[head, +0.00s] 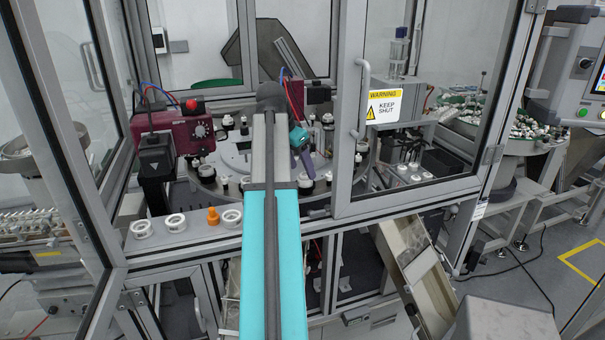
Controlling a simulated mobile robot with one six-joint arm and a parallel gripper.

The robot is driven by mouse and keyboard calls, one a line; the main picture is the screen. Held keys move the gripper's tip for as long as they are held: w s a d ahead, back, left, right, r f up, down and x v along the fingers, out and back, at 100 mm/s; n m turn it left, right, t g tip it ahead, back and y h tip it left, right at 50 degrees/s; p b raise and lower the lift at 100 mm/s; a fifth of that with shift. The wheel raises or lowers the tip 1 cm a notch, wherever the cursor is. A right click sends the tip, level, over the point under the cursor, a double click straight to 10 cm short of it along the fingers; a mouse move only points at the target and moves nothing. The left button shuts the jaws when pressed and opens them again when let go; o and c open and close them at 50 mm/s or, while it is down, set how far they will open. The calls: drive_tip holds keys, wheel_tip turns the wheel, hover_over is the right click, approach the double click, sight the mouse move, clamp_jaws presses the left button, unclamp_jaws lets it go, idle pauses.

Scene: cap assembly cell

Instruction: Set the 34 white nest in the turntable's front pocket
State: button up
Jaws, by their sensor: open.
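Three white ring-shaped nests stand on the front ledge: one at the left (142,228), one beside it (175,222), and one nearer my arm (231,218). Their numbers are too small to read, so I cannot tell which is the 34. The turntable (232,158) is inside the cell, with several black and white fittings around its rim. My arm reaches through the open doorway above it and hides its front middle. My gripper (308,174) hangs low over the turntable's front right part, open, with nothing visibly held. I cannot make out the front pocket.
An orange piece (213,215) stands on the ledge between the white nests. A glazed door (408,120) with a warning sign and handle is right of my arm. A maroon unit (180,132) stands at the left of the turntable. A chute (418,268) slopes below.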

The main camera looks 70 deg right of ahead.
drive_tip(key=b+v, duration=0.3)
drive_tip(key=v, duration=0.7)
drive_tip(key=shift+a, duration=0.2)
drive_tip(key=shift+w+r, duration=0.1)
drive_tip(key=p, duration=0.3)
approach(304, 174)
drive_tip(key=shift+x, duration=2.55)
drive_tip(key=shift+w+a, duration=0.1)
drive_tip(key=shift+w, duration=0.05)
drive_tip(key=shift+b+v, duration=1.3)
drive_tip(key=shift+v, duration=3.1)
drive_tip(key=shift+p+x, duration=2.05)
drive_tip(key=shift+x, duration=4.55)
drive_tip(key=shift+r, duration=0.4)
